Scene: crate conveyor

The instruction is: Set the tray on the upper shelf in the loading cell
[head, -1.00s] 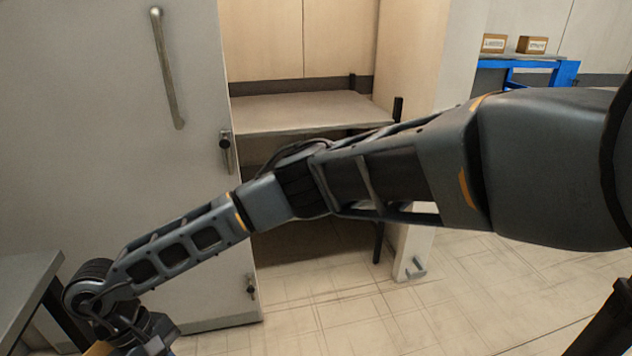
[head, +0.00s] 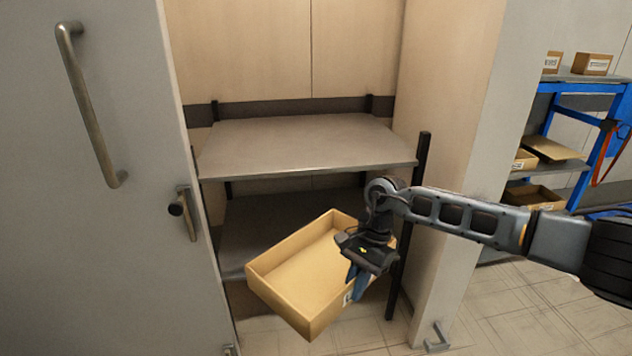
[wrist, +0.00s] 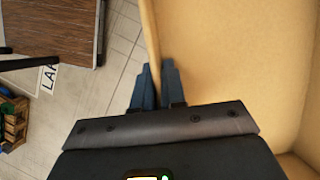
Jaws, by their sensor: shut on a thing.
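The tray (head: 263,285) is a tan, open, empty box with low walls, tilted in the head view. It hangs in front of the shelf unit, below the level of the upper shelf. My gripper (head: 358,285) is shut on the tray's right-hand wall. In the wrist view my gripper (wrist: 157,85) has its blue fingers on either side of the tray wall (wrist: 150,45). The upper shelf (head: 300,145) is a bare grey board on dark posts inside the loading cell. A lower shelf (head: 240,225) lies beneath it, partly hidden by the tray.
A pale door (head: 110,230) with a long handle stands open at the left. The cell's right wall (head: 455,150) ends close to my arm. A blue rack (head: 545,130) with several boxes stands at far right. Tiled floor (head: 490,300) is clear at lower right.

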